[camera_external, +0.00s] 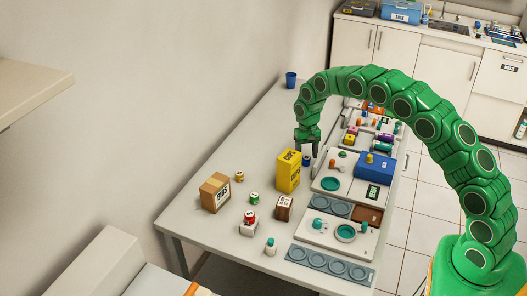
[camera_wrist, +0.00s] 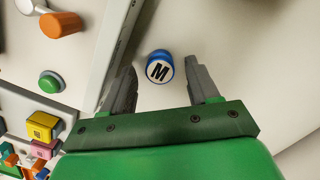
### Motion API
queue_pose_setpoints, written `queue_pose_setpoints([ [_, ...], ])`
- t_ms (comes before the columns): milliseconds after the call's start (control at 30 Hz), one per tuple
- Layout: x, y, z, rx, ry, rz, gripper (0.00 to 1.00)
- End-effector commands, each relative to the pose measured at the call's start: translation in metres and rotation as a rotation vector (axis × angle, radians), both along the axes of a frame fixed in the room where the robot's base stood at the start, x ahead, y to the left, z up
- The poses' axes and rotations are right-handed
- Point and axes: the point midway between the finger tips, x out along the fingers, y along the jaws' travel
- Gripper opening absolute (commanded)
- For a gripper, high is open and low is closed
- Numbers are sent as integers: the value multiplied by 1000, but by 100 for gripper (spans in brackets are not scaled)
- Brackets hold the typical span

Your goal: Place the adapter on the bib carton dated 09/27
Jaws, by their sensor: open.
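My gripper (camera_external: 307,148) is open and reaches down over the table just behind the yellow carton. In the wrist view, its fingers (camera_wrist: 160,68) are apart, with a round blue piece with a white top marked "M" (camera_wrist: 159,67) between and beyond their tips. A blue piece (camera_external: 306,160) also shows below the gripper in the external view. Candidate cartons are the tall yellow carton (camera_external: 288,171), the brown carton (camera_external: 214,193) and a smaller brown box (camera_external: 284,208). Their dates are too small to read. I cannot tell which small piece is the adapter.
Small jars, including a red-topped one (camera_external: 250,217) and a green-topped one (camera_external: 254,197), stand among the cartons. A blue box (camera_external: 373,166), trays and small parts crowd the right side. A blue cup (camera_external: 291,80) stands at the back. The left table edge is clear.

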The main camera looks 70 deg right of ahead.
Motion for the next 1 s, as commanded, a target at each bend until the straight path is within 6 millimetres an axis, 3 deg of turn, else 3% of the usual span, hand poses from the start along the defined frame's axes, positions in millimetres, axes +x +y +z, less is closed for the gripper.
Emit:
queue_pose_setpoints([
  [500,8,-9,88,-3,-5,1,60],
  [800,6,-7,101,0,2,4,60],
  [1000,-7,18,125,-5,3,49,60],
])
